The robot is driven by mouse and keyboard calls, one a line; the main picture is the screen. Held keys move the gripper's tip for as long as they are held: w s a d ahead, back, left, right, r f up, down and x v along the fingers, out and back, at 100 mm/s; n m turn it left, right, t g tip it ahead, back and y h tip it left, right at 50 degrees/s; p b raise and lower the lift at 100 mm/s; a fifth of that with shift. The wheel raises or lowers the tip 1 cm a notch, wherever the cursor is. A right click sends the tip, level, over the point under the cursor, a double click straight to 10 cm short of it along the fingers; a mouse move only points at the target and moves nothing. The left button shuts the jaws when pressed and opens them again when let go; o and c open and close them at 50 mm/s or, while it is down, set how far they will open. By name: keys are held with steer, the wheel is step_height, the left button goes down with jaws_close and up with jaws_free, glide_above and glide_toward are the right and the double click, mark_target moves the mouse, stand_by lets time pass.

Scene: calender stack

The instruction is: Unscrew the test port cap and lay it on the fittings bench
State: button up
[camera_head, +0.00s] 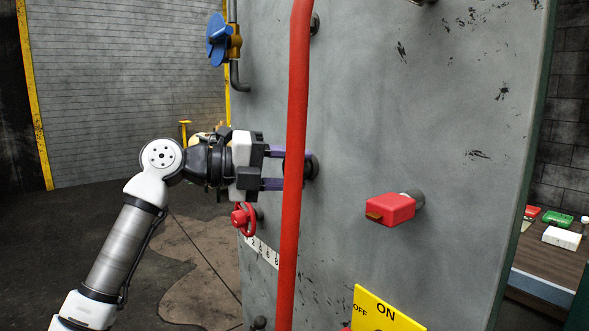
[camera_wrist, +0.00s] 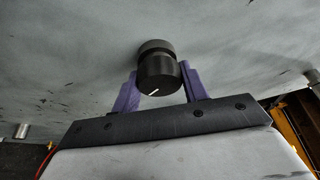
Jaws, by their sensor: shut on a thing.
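The test port cap (camera_wrist: 157,72) is a black cylinder with a short white mark on its end face. It sits against a grey collar (camera_wrist: 155,46) on the grey panel. My gripper (camera_wrist: 160,82) has its purple fingers on either side of the cap and is shut on it. In the head view my gripper (camera_head: 292,168) reaches in from the left at the panel, behind the red vertical pipe. The cap's dark edge (camera_head: 312,167) shows just right of the pipe, which hides part of the fingers. A brown bench (camera_head: 548,256) stands at the far right, probably the fittings bench.
The red pipe (camera_head: 292,230) runs upright close in front of my gripper. A red lever handle (camera_head: 390,209) juts from the panel at right. A red handwheel (camera_head: 243,218) is below my wrist and a blue valve wheel (camera_head: 218,40) above. Several small items lie on the bench.

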steer(key=shift+s+a, duration=0.4)
steer(key=shift+a, duration=0.2)
steer(key=shift+s+a, duration=0.1)
steer(key=s+a, duration=0.1)
steer(key=a, duration=0.1)
steer(key=s+a, duration=0.1)
steer(key=shift+s+a, duration=0.4)
steer(key=shift+a, duration=0.15)
